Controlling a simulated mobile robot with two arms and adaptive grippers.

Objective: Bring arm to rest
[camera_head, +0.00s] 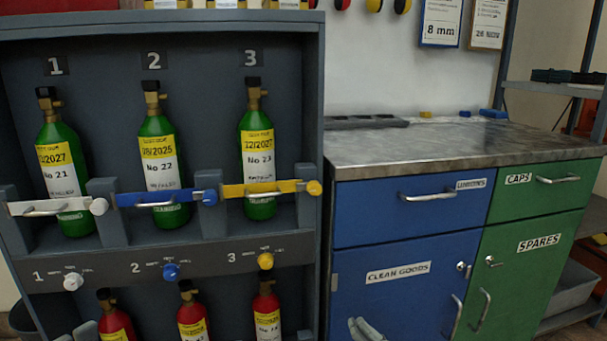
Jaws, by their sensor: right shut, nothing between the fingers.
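My right gripper (366,329) shows only at the bottom edge, as grey fingertips close together, shut and empty. It is in front of the blue cupboard door labelled CLEAN GOODS (398,273), apart from the rack; I cannot tell how far it is from the door. The rest of that arm is below the picture.
A grey rack (320,150) on the left holds green cylinders (158,170) behind white, blue and yellow bars, with red cylinders (193,318) below. A metal worktop (450,143) tops blue and green cabinets, with handles sticking out. Its middle is clear.

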